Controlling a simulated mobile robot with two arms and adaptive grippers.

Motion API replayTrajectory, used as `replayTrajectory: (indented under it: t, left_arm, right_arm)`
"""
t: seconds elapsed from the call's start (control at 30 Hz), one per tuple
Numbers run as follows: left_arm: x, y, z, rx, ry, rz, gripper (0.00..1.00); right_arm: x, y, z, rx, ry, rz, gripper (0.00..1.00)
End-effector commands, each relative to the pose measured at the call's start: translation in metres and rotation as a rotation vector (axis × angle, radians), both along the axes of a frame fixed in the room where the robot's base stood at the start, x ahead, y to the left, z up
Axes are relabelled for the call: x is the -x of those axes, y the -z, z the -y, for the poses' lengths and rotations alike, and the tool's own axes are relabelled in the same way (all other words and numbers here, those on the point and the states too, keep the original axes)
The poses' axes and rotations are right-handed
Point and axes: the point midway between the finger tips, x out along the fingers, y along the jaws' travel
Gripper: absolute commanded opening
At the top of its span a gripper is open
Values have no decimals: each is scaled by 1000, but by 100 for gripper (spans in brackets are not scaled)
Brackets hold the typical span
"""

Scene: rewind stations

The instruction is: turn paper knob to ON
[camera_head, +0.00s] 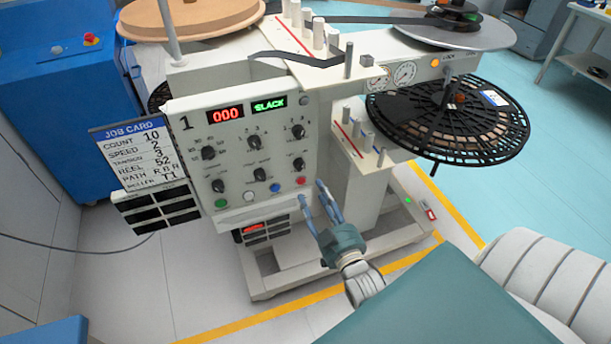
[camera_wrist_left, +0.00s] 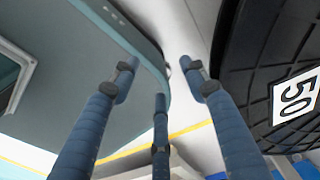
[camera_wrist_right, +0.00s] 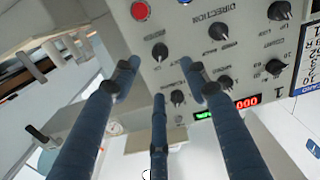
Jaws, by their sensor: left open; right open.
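The control panel (camera_head: 240,150) of station 1 carries several black knobs, with the lower right knob (camera_head: 298,164) above a red button (camera_head: 300,181). The labels are too small for me to tell which knob is the paper one. In the right wrist view the panel appears upside down, with the knob (camera_wrist_right: 160,52) by the red button (camera_wrist_right: 140,10) between my fingers' directions. My right gripper (camera_head: 312,191) is open and empty, just below the panel's lower right corner. My left gripper (camera_wrist_left: 160,80) is open and empty, out of the head view.
A job card (camera_head: 138,155) hangs left of the panel. The displays (camera_head: 248,107) read 000 and SLACK. A black reel (camera_head: 450,120) juts out at the right. A black item labelled 50 (camera_wrist_left: 297,95) is close to my left gripper. A blue cabinet (camera_head: 60,90) stands behind left.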

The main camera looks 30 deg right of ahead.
Motion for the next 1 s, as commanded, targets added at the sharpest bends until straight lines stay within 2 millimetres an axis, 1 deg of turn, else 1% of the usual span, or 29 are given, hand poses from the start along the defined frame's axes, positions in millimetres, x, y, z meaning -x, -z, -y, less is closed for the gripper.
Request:
replayTrajectory:
  t: [0.17,0.4,0.53,0.7,1.0]
  left_arm:
    - [0,12,0,0,0,0,45]
    - [0,32,0,0,0,0,45]
    - [0,40,0,0,0,1,45]
    - [0,44,0,0,0,1,45]
    - [0,44,0,0,0,1,45]
  right_arm:
    - [-26,0,6,5,-1,5,45]
    - [-70,1,17,2,-1,6,45]
    - [-88,1,21,1,0,3,45]
    - [-100,-1,24,0,-1,2,45]
    - [-101,-1,24,-1,-1,0,45]
